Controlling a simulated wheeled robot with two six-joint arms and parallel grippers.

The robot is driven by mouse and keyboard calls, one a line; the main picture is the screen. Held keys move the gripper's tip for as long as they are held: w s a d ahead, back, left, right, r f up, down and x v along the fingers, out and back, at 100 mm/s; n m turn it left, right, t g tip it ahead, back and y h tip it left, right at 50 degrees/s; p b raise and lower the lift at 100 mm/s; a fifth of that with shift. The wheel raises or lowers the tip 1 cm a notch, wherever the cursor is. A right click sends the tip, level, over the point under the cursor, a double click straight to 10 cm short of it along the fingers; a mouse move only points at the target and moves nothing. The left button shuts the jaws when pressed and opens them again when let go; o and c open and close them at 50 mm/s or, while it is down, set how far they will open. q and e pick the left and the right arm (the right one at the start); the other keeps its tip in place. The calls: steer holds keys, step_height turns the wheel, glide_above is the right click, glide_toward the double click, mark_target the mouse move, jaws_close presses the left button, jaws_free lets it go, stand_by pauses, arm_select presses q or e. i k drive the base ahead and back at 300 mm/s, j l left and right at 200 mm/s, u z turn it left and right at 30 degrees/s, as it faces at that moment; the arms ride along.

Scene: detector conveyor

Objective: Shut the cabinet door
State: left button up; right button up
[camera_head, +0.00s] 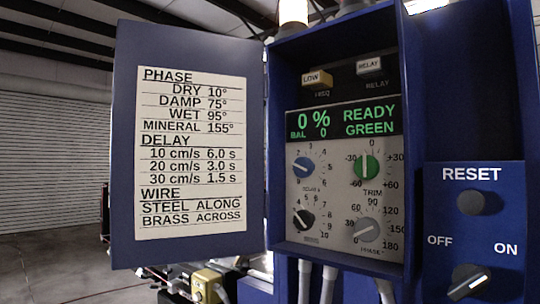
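The blue cabinet (414,130) stands right of centre, with its control panel exposed. Its door (190,250) is hinged on the cabinet's left edge and stands wide open, swung out to the left. The door's inner face carries a white label (190,150) with PHASE, DELAY and WIRE settings. Neither of my grippers shows in the head view.
Inside the cabinet are a lit display (345,122) reading READY GREEN, several knobs and two switches. A blue box (475,230) with a RESET button and an OFF/ON knob stands to the right. Cables hang below. A yellow part (207,284) sits below the door.

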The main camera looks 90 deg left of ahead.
mark_target(187, 181)
steer(key=k+j, duration=0.2)
steer(key=j, duration=0.2)
steer(key=k+j, duration=0.2)
steer(key=j, duration=0.25)
steer(key=k+j, duration=0.25)
steer(key=j, duration=0.15)
steer(key=k+j, duration=0.2)
steer(key=j, duration=0.2)
steer(key=k+j, duration=0.2)
steer(key=j, duration=0.25)
steer(key=k+j, duration=0.2)
steer(key=j, duration=0.2)
steer(key=k+j, duration=0.25)
steer(key=j, duration=0.2)
